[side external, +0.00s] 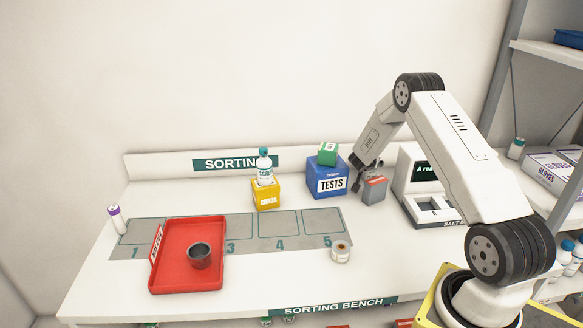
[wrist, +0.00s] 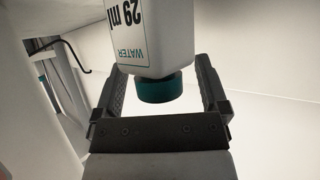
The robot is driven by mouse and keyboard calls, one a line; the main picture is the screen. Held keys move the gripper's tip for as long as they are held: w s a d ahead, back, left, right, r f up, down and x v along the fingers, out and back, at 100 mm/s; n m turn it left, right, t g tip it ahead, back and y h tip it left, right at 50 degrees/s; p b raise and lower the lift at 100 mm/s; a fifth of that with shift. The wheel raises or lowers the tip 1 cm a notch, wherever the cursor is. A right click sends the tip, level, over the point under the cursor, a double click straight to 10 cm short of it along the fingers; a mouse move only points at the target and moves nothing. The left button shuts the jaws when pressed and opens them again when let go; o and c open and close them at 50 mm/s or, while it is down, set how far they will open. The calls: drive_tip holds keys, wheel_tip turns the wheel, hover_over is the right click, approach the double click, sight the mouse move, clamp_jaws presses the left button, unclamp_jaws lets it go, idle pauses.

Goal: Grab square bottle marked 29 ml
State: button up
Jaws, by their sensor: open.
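The square white bottle marked 29 ml (wrist: 150,35) fills the upper middle of the wrist view. Its label reads WATER, and its teal cap (wrist: 160,88) points toward my palm. My gripper (wrist: 163,72) is open, with one finger on each side of the bottle's cap end and a visible gap at the cap. In the side external view my gripper (side external: 357,180) is low between the blue TESTS box and the grey and red box. I cannot make out the 29 ml bottle in that view.
A blue TESTS box (side external: 326,178) with a green box (side external: 328,153) on top stands just left of my gripper. A grey and red box (side external: 375,190) is close on the right, before a white machine (side external: 425,195). A red tray (side external: 188,272) holds a dark cup (side external: 200,256).

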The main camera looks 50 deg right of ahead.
drive_tip(key=shift+d+f, duration=0.2)
drive_tip(key=shift+d, duration=0.15)
idle(0.3)
clamp_jaws()
drive_tip(key=shift+r, duration=0.15)
wheel_tip(320, 180, up, 18)
idle(0.9)
idle(0.9)
